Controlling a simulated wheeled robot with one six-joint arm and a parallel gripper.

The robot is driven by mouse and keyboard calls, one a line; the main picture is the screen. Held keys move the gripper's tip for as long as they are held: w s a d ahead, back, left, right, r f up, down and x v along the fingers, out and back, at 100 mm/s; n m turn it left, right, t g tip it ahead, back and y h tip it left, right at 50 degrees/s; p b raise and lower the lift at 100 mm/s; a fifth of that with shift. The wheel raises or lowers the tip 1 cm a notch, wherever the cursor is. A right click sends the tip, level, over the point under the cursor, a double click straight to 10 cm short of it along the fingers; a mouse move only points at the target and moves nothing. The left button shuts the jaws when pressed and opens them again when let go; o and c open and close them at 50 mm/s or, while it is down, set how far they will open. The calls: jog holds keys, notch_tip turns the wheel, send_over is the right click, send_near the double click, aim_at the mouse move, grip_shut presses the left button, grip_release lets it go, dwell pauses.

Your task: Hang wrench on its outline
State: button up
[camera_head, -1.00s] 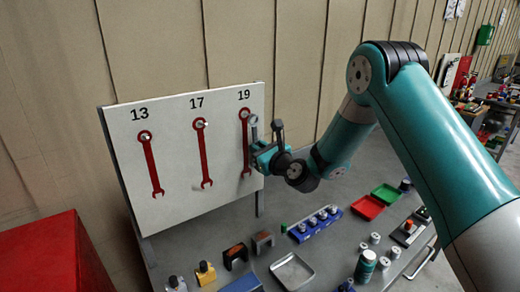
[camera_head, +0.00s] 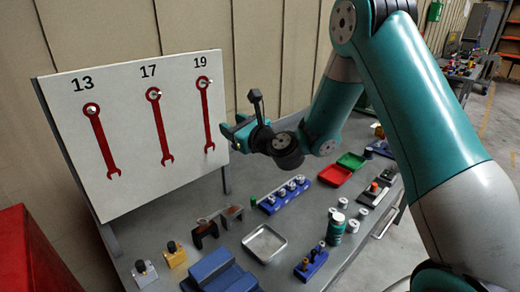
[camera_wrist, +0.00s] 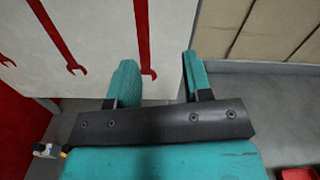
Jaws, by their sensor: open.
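The white board (camera_head: 130,105) bears red wrench outlines marked 13 (camera_head: 100,140), 17 (camera_head: 160,125) and 19 (camera_head: 206,115), with pegs near their tops. No wrench is clearly seen hanging on them. A thin grey shape (camera_head: 216,214), possibly a wrench, lies across the dark and brown brackets on the table; I cannot be sure. My gripper (camera_head: 236,132) is just right of the lower part of the 19 outline. In the wrist view my gripper (camera_wrist: 157,78) is open, with nothing between its fingers; the lower end of a red outline shows beyond.
The grey table (camera_head: 300,225) holds a blue socket rack (camera_head: 285,196), a metal tray (camera_head: 264,244), red (camera_head: 335,175) and green (camera_head: 351,161) trays, and a green bottle (camera_head: 336,230). A red cabinet (camera_head: 30,250) stands at left.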

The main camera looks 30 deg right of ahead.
jog(key=b+v, duration=0.6)
jog(key=v, duration=0.5)
jog(key=s+a+f+n+g+y, duration=0.1)
jog(key=s+a+n+g+y, duration=0.2)
jog(key=s+a+n+g, duration=0.45)
jog(key=s+a+n+g+y, duration=0.35)
jog(key=a+n, duration=0.45)
jog(key=n, duration=0.6)
jog(key=s+d+f+n+g+h, duration=0.1)
jog(key=s+d+n+g+h, duration=0.1)
jog(key=s+n, duration=0.5)
jog(key=s+d+f+n+g+h, duration=0.2)
jog(key=s+n+g+h, duration=0.2)
jog(key=s+n+h, duration=0.2)
jog(key=s+n, duration=0.2)
jog(key=shift+d+f+n, duration=0.2)
jog(key=shift+d+n, duration=0.1)
jog(key=shift+n, duration=0.05)
jog(key=shift+s, duration=0.15)
